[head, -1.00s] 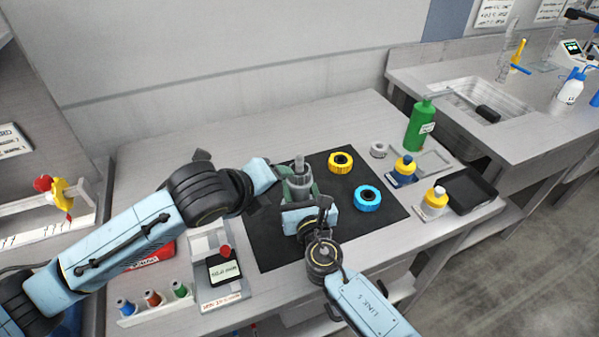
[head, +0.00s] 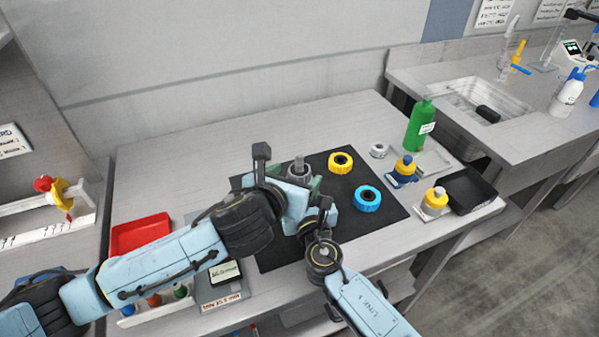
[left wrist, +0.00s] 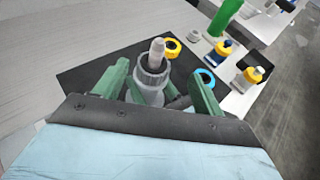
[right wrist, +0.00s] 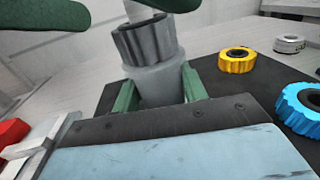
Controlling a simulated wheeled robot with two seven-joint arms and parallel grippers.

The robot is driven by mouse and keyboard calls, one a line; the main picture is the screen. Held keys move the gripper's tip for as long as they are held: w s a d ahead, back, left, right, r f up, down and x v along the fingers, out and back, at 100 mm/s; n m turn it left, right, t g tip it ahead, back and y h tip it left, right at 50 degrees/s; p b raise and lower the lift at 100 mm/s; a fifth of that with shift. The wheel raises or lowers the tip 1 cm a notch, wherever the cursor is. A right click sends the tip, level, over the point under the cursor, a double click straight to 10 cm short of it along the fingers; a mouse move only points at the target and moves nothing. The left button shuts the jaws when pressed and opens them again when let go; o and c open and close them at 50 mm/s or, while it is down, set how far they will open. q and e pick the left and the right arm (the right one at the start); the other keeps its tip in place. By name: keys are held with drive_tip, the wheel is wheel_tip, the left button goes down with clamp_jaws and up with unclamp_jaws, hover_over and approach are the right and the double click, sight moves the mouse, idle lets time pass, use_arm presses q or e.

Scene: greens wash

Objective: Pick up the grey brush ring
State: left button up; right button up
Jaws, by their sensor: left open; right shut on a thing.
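The grey brush ring (head: 299,171) is dark grey and ribbed. It sits around the neck of an upright light grey holder, whose shaft rises through it; the ring also shows in the right wrist view (right wrist: 146,40) and the left wrist view (left wrist: 152,75). My right gripper (right wrist: 158,88) is shut on the grey holder (right wrist: 158,85), below the ring. My left gripper (left wrist: 160,78) is open, its green fingers on either side of the ring and holder, with no clear contact. In the head view my left arm hides the lower holder.
A yellow ring (head: 340,162) and a blue ring (head: 367,198) lie on the black mat (head: 385,214). A light grey roll (head: 379,150), a green bottle (head: 421,125) and two yellow-capped bottles stand right. A red tray (head: 140,233) is at left.

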sight(298, 171)
use_arm(q)
drive_tip(key=shift+a+f+x, duration=0.1)
drive_tip(key=shift+a+x, duration=0.05)
drive_tip(key=shift+x, duration=0.8)
drive_tip(key=shift+a+f+x, duration=0.1)
drive_tip(key=shift+a+x, duration=0.05)
drive_tip(key=shift+x, duration=0.8)
drive_tip(key=shift+a+x, duration=0.15)
drive_tip(key=shift+x, duration=0.75)
drive_tip(key=c, duration=1.1)
drive_tip(key=shift+o, duration=0.2)
wheel_tip(298, 171, up, 10)
drive_tip(key=shift+f, duration=0.1)
use_arm(e)
drive_tip(key=o, duration=1.3)
drive_tip(key=shift+c, duration=0.2)
